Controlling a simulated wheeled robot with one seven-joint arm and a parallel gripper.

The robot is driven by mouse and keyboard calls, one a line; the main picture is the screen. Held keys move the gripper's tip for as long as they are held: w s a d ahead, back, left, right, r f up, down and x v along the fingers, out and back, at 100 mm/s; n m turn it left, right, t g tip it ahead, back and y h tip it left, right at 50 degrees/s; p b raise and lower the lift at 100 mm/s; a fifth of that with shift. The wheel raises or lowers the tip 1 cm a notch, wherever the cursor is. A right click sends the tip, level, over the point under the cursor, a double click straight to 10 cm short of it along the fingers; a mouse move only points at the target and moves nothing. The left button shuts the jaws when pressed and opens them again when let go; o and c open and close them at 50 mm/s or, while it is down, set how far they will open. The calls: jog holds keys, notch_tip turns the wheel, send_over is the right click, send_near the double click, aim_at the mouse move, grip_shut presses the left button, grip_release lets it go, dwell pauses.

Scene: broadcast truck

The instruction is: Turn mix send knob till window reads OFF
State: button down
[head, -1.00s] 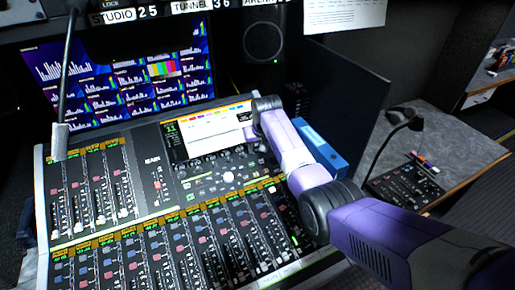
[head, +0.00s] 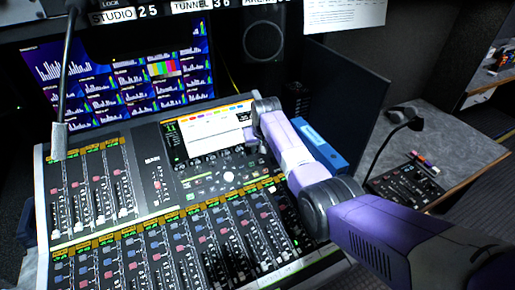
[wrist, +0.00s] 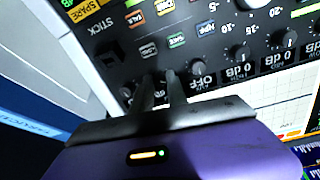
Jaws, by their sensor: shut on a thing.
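The mixing console (head: 150,205) fills the lower left of the head view. My gripper, at the end of the purple arm, is down at its control panel below the screen (head: 215,128); the arm hides the fingertips there. In the wrist view my gripper (wrist: 160,80) has its two dark fingers close together, shut on a small knob mostly hidden between them. Just right of the fingers a small window (wrist: 203,80) reads OFF. Windows further right (wrist: 238,72) read 0 dB, with dark knobs (wrist: 240,52) beside them. The small label at the gripped knob is too blurred to read.
Lit buttons, including a green one (wrist: 176,40), lie just above the fingers in the wrist view. A blue box (head: 320,148) stands right of the console. A gooseneck microphone (head: 405,122) and a smaller panel (head: 405,185) are on the side desk.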

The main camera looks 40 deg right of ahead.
jog(key=shift+n, duration=0.4)
jog(key=shift+s+n, duration=0.1)
jog(key=shift+n, duration=2.3)
jog(key=c, duration=1.3)
grip_release()
jog(key=shift+b+v, duration=0.4)
jog(key=shift+v, duration=3.45)
jog(key=shift+s, duration=0.1)
